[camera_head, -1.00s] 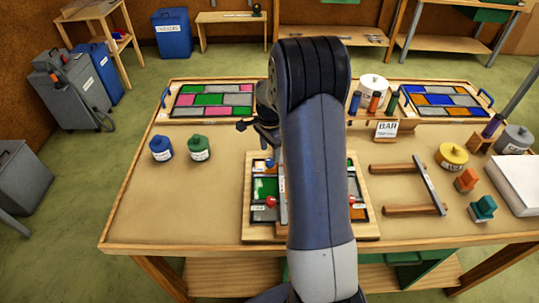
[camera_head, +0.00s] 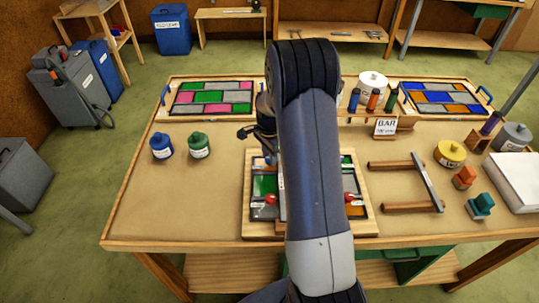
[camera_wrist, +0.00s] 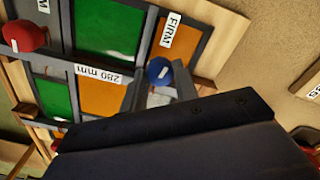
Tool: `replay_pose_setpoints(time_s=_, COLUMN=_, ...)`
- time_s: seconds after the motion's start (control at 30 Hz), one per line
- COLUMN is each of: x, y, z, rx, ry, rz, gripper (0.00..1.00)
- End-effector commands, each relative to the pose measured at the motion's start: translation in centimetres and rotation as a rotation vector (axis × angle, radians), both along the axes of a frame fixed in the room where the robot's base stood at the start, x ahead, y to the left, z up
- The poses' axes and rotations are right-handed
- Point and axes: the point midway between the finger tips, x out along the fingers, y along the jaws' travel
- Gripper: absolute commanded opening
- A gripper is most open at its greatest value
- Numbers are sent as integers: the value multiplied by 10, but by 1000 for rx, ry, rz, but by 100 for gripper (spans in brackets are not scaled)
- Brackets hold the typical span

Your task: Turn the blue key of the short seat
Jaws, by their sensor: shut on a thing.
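The blue key (camera_wrist: 159,70) shows as a round blue knob in the wrist view, beside the label "FIRM" on the panel. My gripper (camera_wrist: 158,88) has one finger on each side of it and is shut on it. The leaded panel (camera_wrist: 100,95) has green, orange and grey cells, with a "280 mm" label. A red key (camera_wrist: 24,36) stands at the panel's left in the wrist view. In the head view my arm covers the middle of the panel frame (camera_head: 250,228), and the fingertips are mostly hidden.
Blue and green pots (camera_head: 198,146) stand left of the panel. A wooden-handled bar tool (camera_head: 425,183), a yellow pot (camera_head: 449,153) and orange and teal blocks lie right. Behind are two finished panels (camera_head: 211,97) and a small rack with a "BAR" card (camera_head: 385,127). The front left tabletop is clear.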

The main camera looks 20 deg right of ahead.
Motion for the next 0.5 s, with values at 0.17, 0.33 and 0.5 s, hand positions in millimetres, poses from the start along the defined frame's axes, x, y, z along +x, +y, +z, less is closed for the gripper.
replay_pose_setpoints(time_s=0.17, x=0, y=0, z=0, rx=0, ry=0, rz=0, gripper=7)
replay_pose_setpoints(time_s=0.33, x=0, y=0, z=0, rx=0, ry=-1, rz=6, gripper=6)
replay_pose_setpoints(time_s=0.5, x=0, y=0, z=-1, rx=0, ry=-1, rz=46, gripper=6)
